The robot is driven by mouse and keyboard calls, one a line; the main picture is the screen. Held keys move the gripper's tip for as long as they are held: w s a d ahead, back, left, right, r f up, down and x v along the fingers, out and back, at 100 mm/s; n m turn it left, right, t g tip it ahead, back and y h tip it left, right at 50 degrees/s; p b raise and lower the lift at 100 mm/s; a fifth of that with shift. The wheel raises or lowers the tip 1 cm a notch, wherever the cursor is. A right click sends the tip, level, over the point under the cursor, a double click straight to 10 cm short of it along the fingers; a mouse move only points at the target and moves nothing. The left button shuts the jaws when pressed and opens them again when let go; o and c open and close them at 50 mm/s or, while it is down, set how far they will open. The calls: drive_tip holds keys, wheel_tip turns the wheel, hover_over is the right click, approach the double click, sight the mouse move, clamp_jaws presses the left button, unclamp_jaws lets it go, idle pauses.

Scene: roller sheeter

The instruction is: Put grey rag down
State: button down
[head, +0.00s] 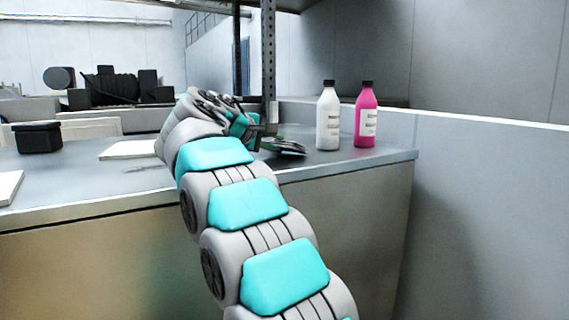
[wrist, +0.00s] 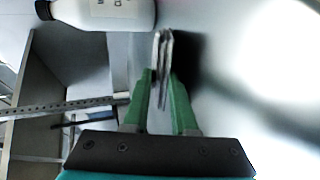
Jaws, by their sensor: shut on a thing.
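My gripper (head: 264,139) is at the end of my outstretched arm, low over the grey worktop. In the wrist view its two green fingers (wrist: 160,82) are shut on a thin, folded grey rag (wrist: 163,50), which sticks out past the fingertips. In the head view the rag (head: 290,150) is small and partly hidden by my gripper, left of the white bottle. I cannot tell whether the rag touches the worktop.
A white bottle (head: 328,118) and a pink bottle (head: 366,118) stand right of my gripper on the worktop (head: 350,162). A metal post (head: 269,60) rises behind it. A black box (head: 38,138) and pale flat sheets (head: 128,149) lie to the left.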

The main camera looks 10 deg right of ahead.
drive_tip(key=c, duration=0.9)
unclamp_jaws()
drive_tip(key=p+v, duration=0.1)
drive_tip(key=v, duration=0.6)
drive_tip(key=shift+r, duration=0.1)
drive_tip(key=shift+s+a, duration=0.35)
drive_tip(key=shift+r+p, duration=0.15)
drive_tip(key=shift+p, duration=0.2)
